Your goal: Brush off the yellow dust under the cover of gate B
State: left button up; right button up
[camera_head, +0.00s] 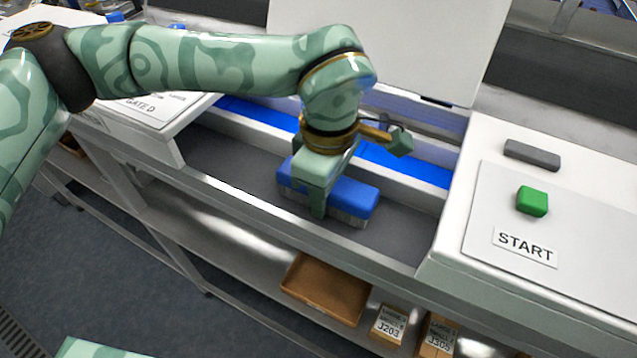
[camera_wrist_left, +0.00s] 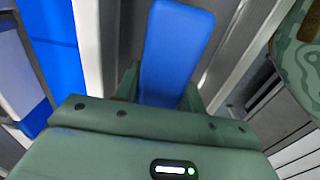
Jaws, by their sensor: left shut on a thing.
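My left gripper (camera_head: 318,190) is shut on a brush with a blue body (camera_head: 358,197) and pale bristles. It holds the brush low in the grey channel, bristles down; I cannot tell whether they touch the floor. In the left wrist view the blue brush body (camera_wrist_left: 178,45) sticks out from between the fingers of the gripper (camera_wrist_left: 160,98). A large white panel (camera_head: 400,40) stands raised behind the channel, perhaps the cover; no gate B label shows. I see no yellow dust; the gripper and brush hide part of the channel floor.
A blue strip (camera_head: 415,171) runs along the back of the channel. At right, a white housing carries a green button (camera_head: 532,201), a START label (camera_head: 525,246) and a dark grey bar (camera_head: 532,154). A GATE D cover (camera_head: 150,105) lies left. Cardboard boxes (camera_head: 325,289) sit on the shelf below.

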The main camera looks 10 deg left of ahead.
aim_at(277, 171)
pick_arm(q)
jog(key=shift+s+d+r, duration=0.1)
jog(key=shift+s+d, duration=0.1)
jog(key=shift+d, duration=0.4)
jog(key=shift+s+d, duration=0.15)
jog(key=shift+d, duration=0.45)
jog(key=shift+w+a+b, duration=0.1)
jog(key=shift+w+a, duration=0.15)
jog(key=shift+a, duration=0.45)
jog(key=shift+w+a+b, duration=0.1)
jog(key=shift+w+a, duration=0.15)
jog(key=shift+a, duration=0.45)
jog(key=shift+w+a+b, duration=0.1)
jog(key=shift+w+a, duration=0.15)
jog(key=shift+a, duration=0.45)
jog(key=shift+w+a, duration=0.2)
jog(key=shift+a, duration=0.45)
jog(key=shift+w+a, duration=0.25)
jog(key=shift+a, duration=0.45)
jog(key=shift+w+a, duration=0.2)
jog(key=shift+a, duration=0.45)
jog(key=shift+w+a+f, duration=0.1)
jog(key=shift+w+a, duration=0.1)
jog(key=shift+a, duration=0.4)
jog(key=shift+w+a+f, duration=0.1)
jog(key=shift+w+a, duration=0.1)
jog(key=shift+a, duration=0.4)
notch_tip(277, 171, up, 12)
jog(key=p, duration=0.8)
jog(key=shift+p, duration=0.35)
